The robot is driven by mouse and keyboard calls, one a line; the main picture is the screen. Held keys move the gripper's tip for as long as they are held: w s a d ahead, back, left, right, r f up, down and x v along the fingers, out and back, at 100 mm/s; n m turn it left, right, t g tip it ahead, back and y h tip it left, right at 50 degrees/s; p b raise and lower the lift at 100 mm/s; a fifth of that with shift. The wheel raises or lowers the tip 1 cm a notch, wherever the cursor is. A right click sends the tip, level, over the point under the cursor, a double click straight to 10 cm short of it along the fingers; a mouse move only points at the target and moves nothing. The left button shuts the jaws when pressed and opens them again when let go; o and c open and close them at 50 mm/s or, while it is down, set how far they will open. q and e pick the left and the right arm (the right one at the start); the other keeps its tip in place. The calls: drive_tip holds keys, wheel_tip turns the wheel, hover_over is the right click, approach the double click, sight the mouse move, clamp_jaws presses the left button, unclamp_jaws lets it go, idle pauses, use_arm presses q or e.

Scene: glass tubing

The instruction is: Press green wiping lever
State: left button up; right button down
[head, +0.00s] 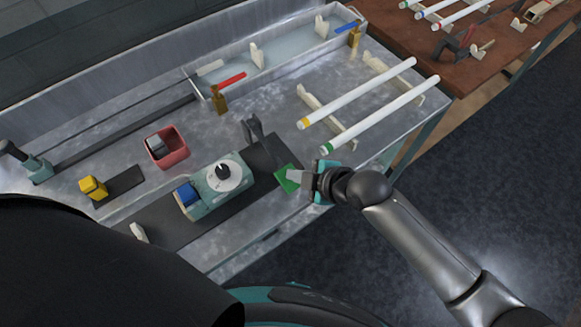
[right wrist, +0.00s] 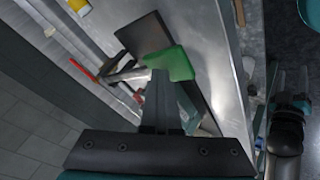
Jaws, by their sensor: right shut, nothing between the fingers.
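The green wiping lever (head: 286,179) is a flat green plate at the right end of a dark base on the metal bench. My right gripper (head: 297,174) is shut and empty, with its fingertips at the green plate's right edge in the head view. In the right wrist view the green plate (right wrist: 170,62) lies just beyond the shut fingertips (right wrist: 160,75), which overlap its near edge. I cannot tell whether they touch it. My left gripper is not in view.
A teal device with a white dial (head: 222,176) stands left of the lever. A dark upright bracket (head: 252,130) is behind it. Two white tubes with a yellow (head: 303,123) and a green end (head: 327,149) rest on supports at right. A red bin (head: 167,147) stands farther left.

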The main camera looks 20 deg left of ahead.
drive_tip(key=shift+r+p, duration=2.7)
wheel_tip(320, 180, up, 5)
drive_tip(key=p, duration=0.5)
